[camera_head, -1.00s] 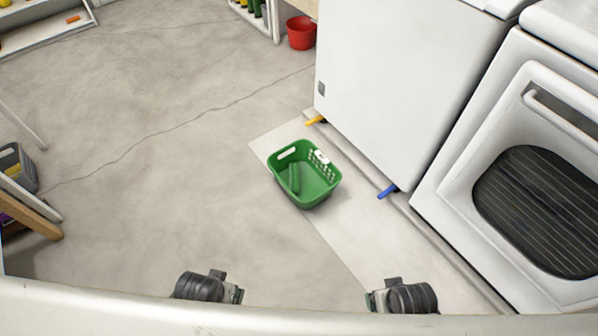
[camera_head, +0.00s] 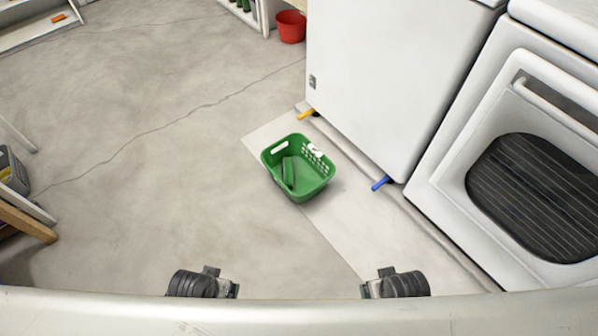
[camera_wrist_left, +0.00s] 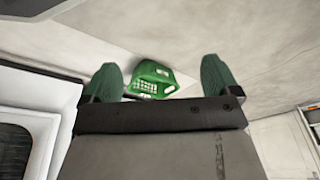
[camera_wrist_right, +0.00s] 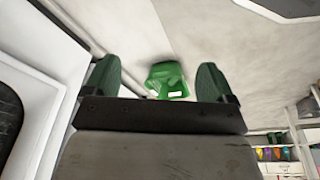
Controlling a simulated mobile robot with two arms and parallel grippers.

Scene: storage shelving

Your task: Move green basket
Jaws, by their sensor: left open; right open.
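The green basket (camera_head: 312,188) stands upright on the floor, on a pale strip beside the white appliances. It has slots and handle holes, a green item (camera_head: 288,172) inside and a small white thing on its far right rim. My left gripper (camera_head: 236,290) and right gripper (camera_head: 366,290) are at the bottom of the head view, apart from the basket and nearer to me. In the left wrist view the basket (camera_wrist_left: 150,78) shows between the spread fingers (camera_wrist_left: 158,82). In the right wrist view the basket (camera_wrist_right: 166,78) shows between the spread fingers (camera_wrist_right: 158,85). Both grippers are empty.
A white appliance (camera_head: 385,70) and a white dryer-like machine (camera_head: 440,190) stand to the right of the basket. Yellow (camera_head: 306,114) and blue (camera_head: 381,183) pieces stick out at the appliance base. A red bucket (camera_head: 291,27) stands at the back. The floor left of the basket is clear.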

